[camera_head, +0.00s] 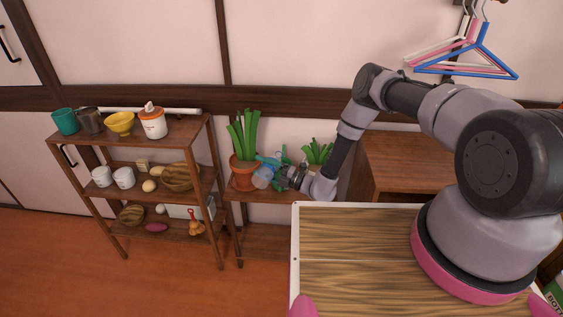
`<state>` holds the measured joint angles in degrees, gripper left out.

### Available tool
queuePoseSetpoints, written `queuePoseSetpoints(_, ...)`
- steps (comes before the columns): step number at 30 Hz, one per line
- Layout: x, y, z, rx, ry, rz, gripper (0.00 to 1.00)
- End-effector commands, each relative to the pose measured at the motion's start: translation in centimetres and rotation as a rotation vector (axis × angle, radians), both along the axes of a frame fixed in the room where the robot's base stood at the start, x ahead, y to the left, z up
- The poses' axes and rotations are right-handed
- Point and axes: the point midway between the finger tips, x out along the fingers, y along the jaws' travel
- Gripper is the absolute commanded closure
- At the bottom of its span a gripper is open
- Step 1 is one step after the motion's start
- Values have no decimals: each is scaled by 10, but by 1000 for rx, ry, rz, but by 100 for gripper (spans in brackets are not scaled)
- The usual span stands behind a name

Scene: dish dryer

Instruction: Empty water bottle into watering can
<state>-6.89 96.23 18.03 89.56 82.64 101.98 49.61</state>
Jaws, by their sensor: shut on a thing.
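A clear blue water bottle (262,178) is at my gripper (281,177), in front of the low plant shelf. My gripper is shut on the bottle, which looks tilted, with its bluish body extending to the left of the fingers. A small teal-green thing (271,161) shows just behind and above the bottle. It may be part of the watering can, but the bottle and my gripper cover much of it and I cannot tell its shape. The bottle's mouth and any water flow are too small to make out.
A potted plant (243,171) stands close left of the bottle, and a second plant (317,153) stands behind my wrist. A wooden rack (185,130) with cups and bowls is at left. Hangers (466,62) hang at top right. The floor at front left is clear.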

Motion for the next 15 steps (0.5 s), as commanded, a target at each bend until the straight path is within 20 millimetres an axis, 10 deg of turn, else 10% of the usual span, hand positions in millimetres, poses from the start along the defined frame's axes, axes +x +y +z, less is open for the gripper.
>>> queuePoseSetpoints(15, 1, 0, 5, 12, 36, 0, 92)
